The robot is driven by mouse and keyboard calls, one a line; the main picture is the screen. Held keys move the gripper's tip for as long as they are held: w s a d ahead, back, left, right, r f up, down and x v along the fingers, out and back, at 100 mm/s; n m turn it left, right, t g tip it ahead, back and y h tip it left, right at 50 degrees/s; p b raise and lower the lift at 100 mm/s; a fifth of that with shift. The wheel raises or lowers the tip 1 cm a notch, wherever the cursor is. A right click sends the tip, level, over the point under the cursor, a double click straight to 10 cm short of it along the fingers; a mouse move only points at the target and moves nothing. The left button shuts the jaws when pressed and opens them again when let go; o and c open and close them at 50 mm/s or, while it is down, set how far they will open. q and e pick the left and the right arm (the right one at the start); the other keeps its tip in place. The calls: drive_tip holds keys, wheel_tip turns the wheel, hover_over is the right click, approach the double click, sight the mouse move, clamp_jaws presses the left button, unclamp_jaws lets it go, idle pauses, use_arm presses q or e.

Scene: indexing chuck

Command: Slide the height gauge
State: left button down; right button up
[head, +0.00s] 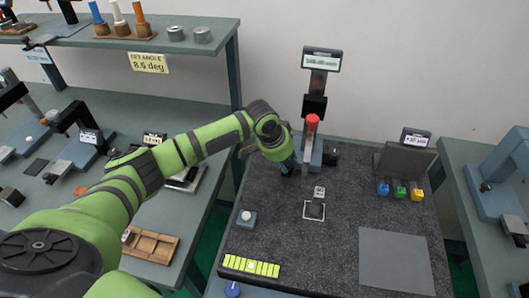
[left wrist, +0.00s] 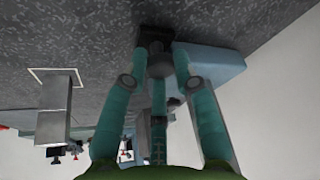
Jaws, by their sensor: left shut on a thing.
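The height gauge stands at the back of the dark granite plate (head: 285,220), with a display (head: 321,61) on top, a dark slide (head: 314,106) and a red-topped part (head: 312,121) in front. Its blue-grey base (head: 315,160) also shows in the left wrist view (left wrist: 215,65). My left gripper (head: 287,167) is low at the left side of the base. In the left wrist view its fingers (left wrist: 158,62) are shut around a dark part (left wrist: 155,40) beside the base. The arm hides part of this contact in the head view. My right gripper is not in view.
A small block (head: 318,193) stands in a white square outline in the plate's middle. A white button box (head: 246,219), yellow-green strip (head: 251,266) and grey mat (head: 396,260) lie nearer. Coloured blocks (head: 400,191) stand right. A shelf bench (head: 180,90) is left.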

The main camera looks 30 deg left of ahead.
use_arm(q)
drive_tip(key=d, duration=0.2)
drive_tip(key=w+d, duration=0.1)
drive_tip(key=d, duration=0.2)
drive_tip(key=shift+w+r, duration=0.15)
drive_tip(key=shift+a, duration=0.1)
drive_tip(key=c, duration=1)
unclamp_jaws()
drive_tip(key=shift+w+d, duration=0.1)
drive_tip(key=shift+d, duration=0.1)
drive_tip(key=shift+a, duration=0.1)
drive_tip(key=shift+a+r, duration=0.1)
drive_tip(key=shift+r, duration=0.1)
drive_tip(key=v, duration=1.1)
drive_tip(key=shift+r, duration=0.2)
drive_tip(key=shift+r+p, duration=0.1)
drive_tip(key=shift+p, duration=0.2)
